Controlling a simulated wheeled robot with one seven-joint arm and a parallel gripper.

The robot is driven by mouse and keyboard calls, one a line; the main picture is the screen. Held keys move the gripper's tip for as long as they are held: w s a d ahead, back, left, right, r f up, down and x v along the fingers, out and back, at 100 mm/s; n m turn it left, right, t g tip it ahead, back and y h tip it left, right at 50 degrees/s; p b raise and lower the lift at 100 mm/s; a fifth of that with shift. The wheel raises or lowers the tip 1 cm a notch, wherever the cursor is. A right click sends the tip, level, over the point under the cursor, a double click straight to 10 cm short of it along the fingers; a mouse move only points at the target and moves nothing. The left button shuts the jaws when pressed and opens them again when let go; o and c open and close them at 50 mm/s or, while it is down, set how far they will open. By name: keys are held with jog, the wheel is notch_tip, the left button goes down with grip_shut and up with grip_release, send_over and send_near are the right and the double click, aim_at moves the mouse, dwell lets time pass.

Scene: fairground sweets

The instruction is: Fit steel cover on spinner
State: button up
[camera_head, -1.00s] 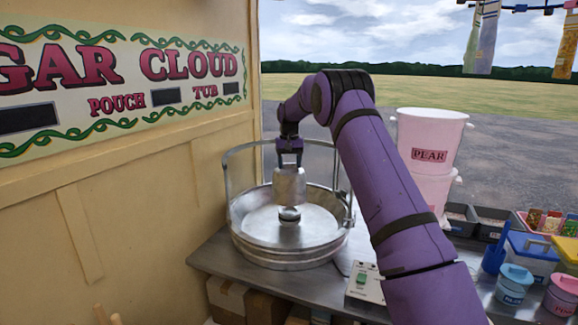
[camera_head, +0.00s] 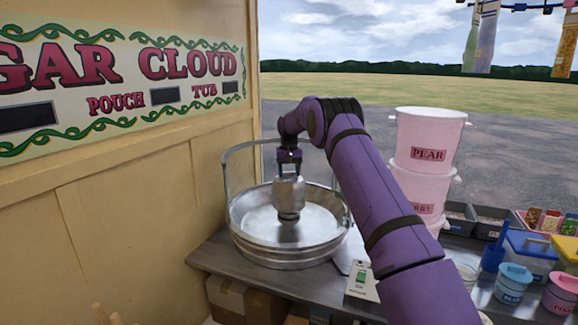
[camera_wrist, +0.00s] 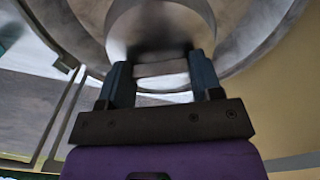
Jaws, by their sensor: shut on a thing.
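My gripper (camera_head: 289,168) is shut on the steel cover (camera_head: 289,190), a small metal cup-like piece. It holds the cover upright over the middle of the wide steel pan (camera_head: 255,249). The spinner (camera_head: 289,217) shows only as a bit of metal just under the cover; the rest of it is hidden. Whether the cover touches the spinner I cannot tell. In the wrist view the cover (camera_wrist: 160,25) sits between my two blue-grey fingers, with the pan's curved wall behind it.
A wire hoop (camera_head: 224,165) rises from the pan's rim. A control box with a green switch (camera_head: 361,279) stands right of the pan. Pink tubs (camera_head: 428,135) are stacked farther right, with small lidded tubs and bins. The yellow wall (camera_head: 150,215) is close on the left.

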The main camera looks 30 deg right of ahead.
aim_at(289, 190)
jog(key=shift+f, duration=3.65)
jog(key=shift+s, duration=0.1)
jog(key=shift+f, duration=0.4)
jog(key=o, duration=1.6)
jog(key=shift+o, duration=0.2)
jog(key=shift+r, duration=3)
jog(key=shift+a+r, duration=0.1)
